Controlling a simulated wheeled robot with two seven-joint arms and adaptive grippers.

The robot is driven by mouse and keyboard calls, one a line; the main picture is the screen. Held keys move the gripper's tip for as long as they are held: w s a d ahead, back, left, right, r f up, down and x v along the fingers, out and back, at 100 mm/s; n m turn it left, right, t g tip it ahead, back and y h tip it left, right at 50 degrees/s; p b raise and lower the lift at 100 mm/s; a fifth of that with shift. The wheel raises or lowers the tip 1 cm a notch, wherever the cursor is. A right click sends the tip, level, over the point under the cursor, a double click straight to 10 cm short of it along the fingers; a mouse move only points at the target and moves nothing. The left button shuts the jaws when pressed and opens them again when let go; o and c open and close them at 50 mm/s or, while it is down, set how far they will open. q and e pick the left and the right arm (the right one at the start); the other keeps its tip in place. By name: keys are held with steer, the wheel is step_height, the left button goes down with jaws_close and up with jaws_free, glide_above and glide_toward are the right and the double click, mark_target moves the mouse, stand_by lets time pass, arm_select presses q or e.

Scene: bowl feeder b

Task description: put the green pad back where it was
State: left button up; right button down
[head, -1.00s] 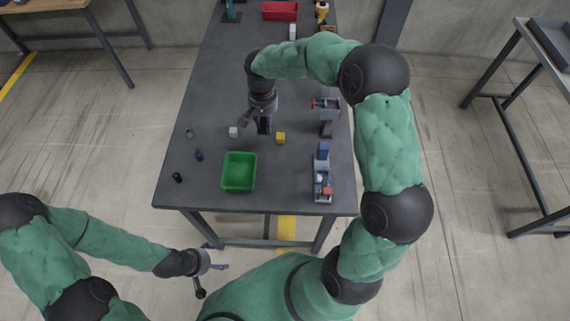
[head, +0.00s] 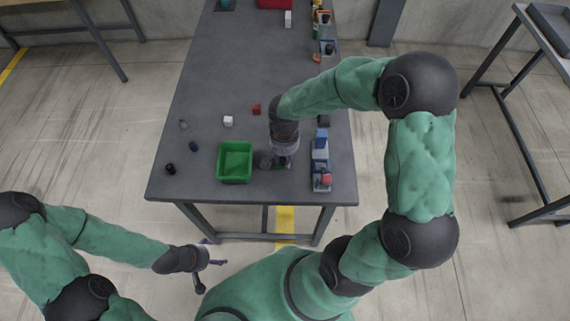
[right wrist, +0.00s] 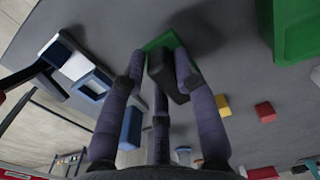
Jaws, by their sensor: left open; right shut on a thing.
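The green pad shows in the right wrist view (right wrist: 158,42) as a flat green square at the fingertips, with a dark upright block (right wrist: 170,78) on it like a grip. My right gripper (head: 281,160) is shut on this dark block. In the head view a little green of the pad (head: 280,166) shows under the fingers, right of the green bin. I cannot tell whether the pad touches the table. My left gripper (head: 217,262) is open and empty, off the table's front edge at lower left.
The green bin (head: 235,148) stands left of my right gripper. A blue and white fixture (head: 320,165) stands to its right. A white cube (head: 227,121), a red cube (head: 256,109) and small dark parts (head: 170,169) lie loose. The yellow cube (right wrist: 222,105) shows in the right wrist view.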

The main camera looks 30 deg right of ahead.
mark_target(285, 158)
steer(key=shift+s+f+b, duration=0.2)
steer(key=shift+f+b, duration=0.25)
steer(key=shift+f, duration=1.35)
steer(key=c, duration=1.4)
jaws_free()
steer(key=shift+f, duration=0.15)
steer(key=o, duration=0.5)
steer(key=shift+r, duration=0.2)
step_height(285, 158, up, 12)
steer(key=p, duration=0.3)
